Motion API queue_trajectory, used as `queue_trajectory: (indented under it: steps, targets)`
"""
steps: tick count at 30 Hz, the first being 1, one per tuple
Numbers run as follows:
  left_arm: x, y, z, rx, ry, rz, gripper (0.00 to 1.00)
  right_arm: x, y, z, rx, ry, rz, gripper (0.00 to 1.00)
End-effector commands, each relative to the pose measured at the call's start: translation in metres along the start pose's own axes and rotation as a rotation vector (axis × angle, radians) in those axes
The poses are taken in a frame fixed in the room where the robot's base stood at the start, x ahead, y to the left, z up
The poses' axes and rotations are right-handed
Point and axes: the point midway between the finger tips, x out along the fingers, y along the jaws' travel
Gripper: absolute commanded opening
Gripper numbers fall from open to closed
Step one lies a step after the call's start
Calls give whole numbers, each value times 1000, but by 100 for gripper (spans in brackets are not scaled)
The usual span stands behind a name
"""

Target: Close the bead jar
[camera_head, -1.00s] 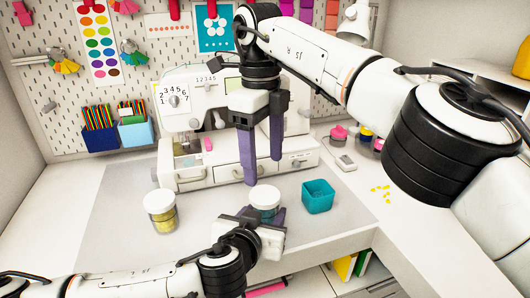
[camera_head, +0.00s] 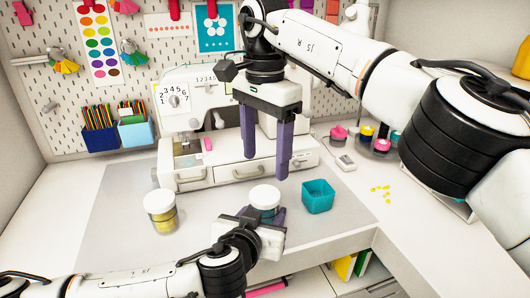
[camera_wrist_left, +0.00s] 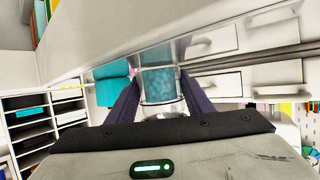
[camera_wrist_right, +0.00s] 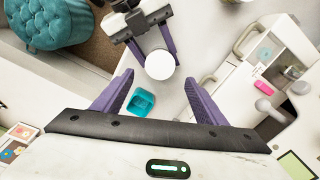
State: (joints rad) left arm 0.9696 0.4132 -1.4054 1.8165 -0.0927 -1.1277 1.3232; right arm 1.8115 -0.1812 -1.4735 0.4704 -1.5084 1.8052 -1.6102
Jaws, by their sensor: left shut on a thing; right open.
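A clear jar of blue beads with a white lid (camera_head: 265,196) stands near the front of the worktop. My left gripper (camera_head: 262,213) is shut around the jar's sides, low from the front; the blue beads (camera_wrist_left: 158,82) show between its fingers in the left wrist view. The lid (camera_wrist_right: 160,65) sits on top, but I cannot tell whether it is fully tight. My right gripper (camera_head: 265,168) is open and empty, pointing down above the lid, apart from it. In the right wrist view the lid lies between and beyond its fingertips.
A second jar (camera_head: 161,218) with yellow beads and a white lid stands to the left. A teal open box (camera_head: 318,196) is just right of the held jar. A sewing machine (camera_head: 210,125) stands behind. Small yellow pieces (camera_head: 380,190) lie at right. The worktop's left part is clear.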

Motion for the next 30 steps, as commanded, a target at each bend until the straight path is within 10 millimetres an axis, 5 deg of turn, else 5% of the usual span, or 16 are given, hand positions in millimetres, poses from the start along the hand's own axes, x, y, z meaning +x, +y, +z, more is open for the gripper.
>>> queue_trajectory:
  steps: [7,21,30]
  targets:
    - [0,0,0,0,0,0,0,12,0,-1,2,0,1,66]
    - [0,0,0,0,0,0,0,75,0,0,3,0,1,66]
    - [0,0,0,0,0,0,0,80,0,0,3,0,0,66]
